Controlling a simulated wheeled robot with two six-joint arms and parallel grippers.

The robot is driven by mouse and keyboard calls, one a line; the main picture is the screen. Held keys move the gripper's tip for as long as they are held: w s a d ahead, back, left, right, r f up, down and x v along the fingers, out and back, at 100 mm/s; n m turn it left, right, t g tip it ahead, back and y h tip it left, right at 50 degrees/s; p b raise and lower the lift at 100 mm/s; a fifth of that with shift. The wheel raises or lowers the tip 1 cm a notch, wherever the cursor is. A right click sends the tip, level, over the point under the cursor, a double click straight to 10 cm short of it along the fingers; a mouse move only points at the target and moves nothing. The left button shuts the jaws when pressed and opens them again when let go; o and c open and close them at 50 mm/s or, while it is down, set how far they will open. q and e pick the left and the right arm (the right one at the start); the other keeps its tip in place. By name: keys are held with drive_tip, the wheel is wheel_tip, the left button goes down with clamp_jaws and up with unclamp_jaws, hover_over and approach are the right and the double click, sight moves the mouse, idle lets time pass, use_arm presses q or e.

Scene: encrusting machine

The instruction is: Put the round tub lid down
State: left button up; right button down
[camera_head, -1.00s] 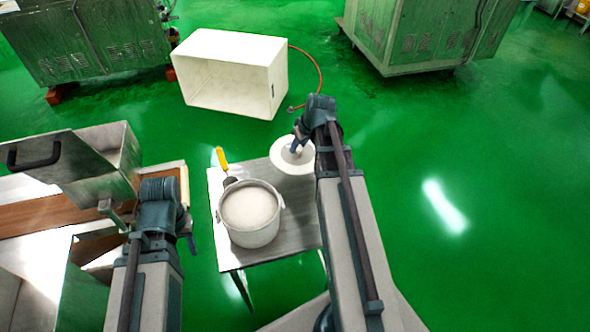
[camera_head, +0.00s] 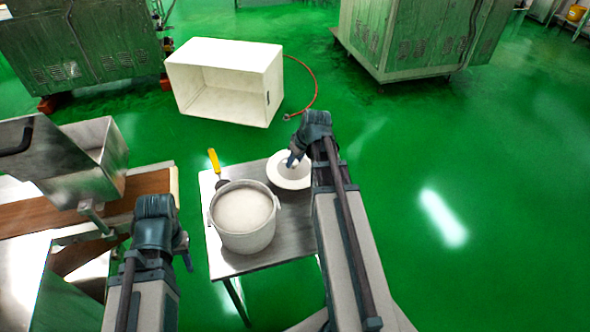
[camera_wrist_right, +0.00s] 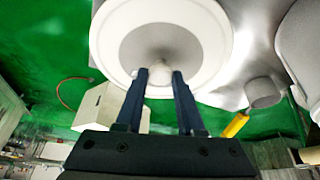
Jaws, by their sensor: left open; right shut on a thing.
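The round white tub lid (camera_head: 284,180) is at the far right corner of the small metal table. My right gripper (camera_head: 292,160) is shut on the lid's central knob from above. The lid also fills the top of the right wrist view (camera_wrist_right: 112,40), with the two fingertips (camera_wrist_right: 160,76) at its knob. I cannot tell whether the lid touches the tabletop. The white tub (camera_head: 245,240) stands uncovered on the table, left of and nearer than the lid, filled with pale material. My left gripper (camera_head: 186,252) is open and empty, left of the table.
The small table (camera_head: 285,240) has bare metal in front of the lid. A yellow-handled tool (camera_head: 213,162) lies behind the tub. A metal machine with a brown belt (camera_head: 60,215) stands left. A white open box (camera_head: 225,60) lies on the green floor beyond.

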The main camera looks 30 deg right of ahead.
sight(297, 164)
drive_tip(key=shift+f+b, duration=1.2)
drive_tip(key=shift+f, duration=0.4)
drive_tip(key=shift+f, duration=0.25)
drive_tip(key=c, duration=0.5)
unclamp_jaws()
drive_tip(key=shift+r, duration=0.1)
drive_tip(key=shift+r, duration=0.15)
drive_tip(key=shift+s+r+p, duration=0.15)
drive_tip(key=shift+r+p, duration=0.35)
drive_tip(key=p+v, duration=1)
drive_tip(key=v, duration=0.1)
